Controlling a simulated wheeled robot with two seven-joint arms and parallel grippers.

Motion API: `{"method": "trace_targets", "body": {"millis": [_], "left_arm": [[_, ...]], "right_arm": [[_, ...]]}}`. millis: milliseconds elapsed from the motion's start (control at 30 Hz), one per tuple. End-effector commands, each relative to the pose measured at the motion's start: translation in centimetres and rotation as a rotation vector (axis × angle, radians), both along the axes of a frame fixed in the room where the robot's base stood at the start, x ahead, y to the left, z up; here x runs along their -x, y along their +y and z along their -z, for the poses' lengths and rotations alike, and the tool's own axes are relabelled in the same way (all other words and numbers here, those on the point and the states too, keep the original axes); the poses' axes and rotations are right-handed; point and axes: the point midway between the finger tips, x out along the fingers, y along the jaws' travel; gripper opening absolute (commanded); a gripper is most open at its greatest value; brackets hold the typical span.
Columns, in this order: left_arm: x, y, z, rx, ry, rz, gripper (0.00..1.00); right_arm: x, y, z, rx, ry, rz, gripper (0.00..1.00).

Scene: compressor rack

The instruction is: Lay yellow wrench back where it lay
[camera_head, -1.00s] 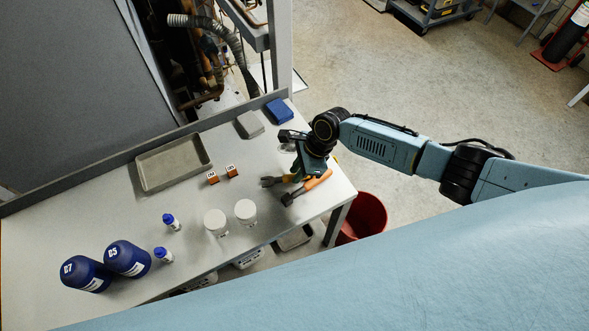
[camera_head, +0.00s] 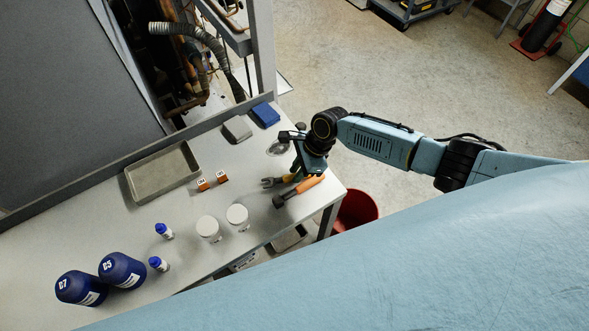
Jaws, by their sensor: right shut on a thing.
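The yellow wrench (camera_head: 271,183) is at the right end of the grey table, its dark open jaw pointing left and its yellow handle running under my right gripper (camera_head: 294,174). My right gripper is shut on the wrench's handle, and its fingertips are partly hidden by the gripper body. I cannot tell whether the wrench touches the tabletop. A hammer with an orange handle (camera_head: 310,186) lies just beside it, nearer the table's front edge. My left gripper is not in view.
A round metal dish (camera_head: 278,148) sits behind my right gripper. Two orange blocks (camera_head: 202,185), white-lidded jars (camera_head: 208,228), blue bottles (camera_head: 121,269) and a grey tray (camera_head: 130,186) stand to the left. A red bin (camera_head: 358,210) is on the floor beyond the table's right end.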

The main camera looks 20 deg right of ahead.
Motion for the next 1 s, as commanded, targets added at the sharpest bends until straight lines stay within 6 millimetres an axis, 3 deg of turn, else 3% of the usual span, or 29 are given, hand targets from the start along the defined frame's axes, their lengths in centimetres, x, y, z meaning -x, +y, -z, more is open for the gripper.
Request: {"method": "trace_targets", "body": {"millis": [467,500,700,1000], "left_arm": [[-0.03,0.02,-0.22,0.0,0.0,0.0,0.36],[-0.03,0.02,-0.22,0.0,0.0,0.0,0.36],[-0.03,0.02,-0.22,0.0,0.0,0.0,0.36],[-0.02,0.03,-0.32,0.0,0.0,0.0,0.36]], "right_arm": [[0.06,-0.58,-0.05,-0.001,-0.001,0.0,0.0],[0.06,-0.57,-0.06,-0.001,-0.001,0.0,0.21],[0.07,-0.57,-0.05,-0.001,0.0,0.0,0.46],[0.14,-0.75,-0.36,0.0,0.001,0.0,0.46]]}}
